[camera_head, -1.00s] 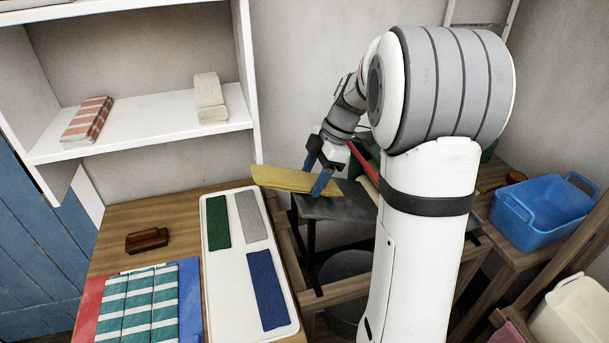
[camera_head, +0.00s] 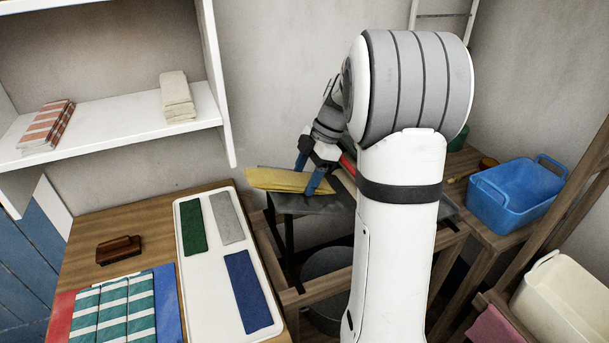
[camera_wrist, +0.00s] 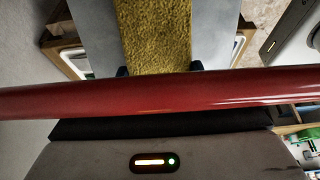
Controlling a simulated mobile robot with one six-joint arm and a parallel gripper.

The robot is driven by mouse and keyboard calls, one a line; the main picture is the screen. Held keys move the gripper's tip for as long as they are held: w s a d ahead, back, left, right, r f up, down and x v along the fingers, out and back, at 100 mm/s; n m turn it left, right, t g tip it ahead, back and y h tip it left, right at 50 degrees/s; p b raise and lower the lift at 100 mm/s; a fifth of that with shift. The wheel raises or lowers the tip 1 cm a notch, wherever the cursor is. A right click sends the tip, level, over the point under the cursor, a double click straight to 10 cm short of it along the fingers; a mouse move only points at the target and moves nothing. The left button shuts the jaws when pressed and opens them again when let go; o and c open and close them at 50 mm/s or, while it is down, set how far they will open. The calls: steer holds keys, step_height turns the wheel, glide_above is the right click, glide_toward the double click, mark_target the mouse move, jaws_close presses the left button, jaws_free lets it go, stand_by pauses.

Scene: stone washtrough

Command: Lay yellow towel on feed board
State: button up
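The yellow towel (camera_head: 280,180) is a long folded strip, held nearly level just over or on the dark grey feed board (camera_head: 300,205); I cannot tell if it touches. In the wrist view the towel (camera_wrist: 158,35) runs lengthwise above the grey board (camera_wrist: 100,30). My gripper (camera_head: 312,174) has blue fingers at the towel's right end, one on each long edge. The fingertips also show in the wrist view (camera_wrist: 160,70), close against the towel's sides. A red bar (camera_wrist: 160,92) crosses in front and hides part of the gripper and the towel's near end.
A white tray (camera_head: 208,291) with green, grey and blue cloths lies on the wooden table left of the board. A brown brush (camera_head: 118,249) and striped cloth (camera_head: 113,309) lie further left. A blue tub (camera_head: 515,200) stands right. A shelf (camera_head: 110,122) hangs behind.

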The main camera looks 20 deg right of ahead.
steer(key=o, duration=0.5)
steer(key=shift+o, duration=0.2)
steer(key=v, duration=0.8)
steer(key=shift+a, duration=0.1)
stand_by(0.5)
